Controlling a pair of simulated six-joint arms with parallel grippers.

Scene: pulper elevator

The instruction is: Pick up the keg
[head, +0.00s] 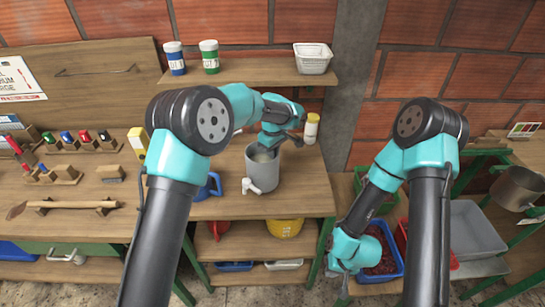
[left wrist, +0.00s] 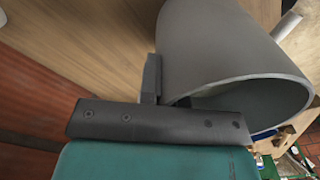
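The keg (head: 262,168) is a grey open-topped cylinder with a white tap low on its front. It stands upright on the wooden bench top in the middle of the head view. My left gripper (head: 272,141) is at the keg's far upper rim. In the left wrist view the keg (left wrist: 225,50) fills the upper right, and one dark finger of my left gripper (left wrist: 160,85) lies along the outside of its wall. The other finger is hidden, so I cannot tell whether the wall is gripped. My right arm hangs low at the right; its fingers cannot be made out.
A shelf (head: 245,73) with two jars and a white basket is above. Crates (head: 472,228) fill the lower right rack.

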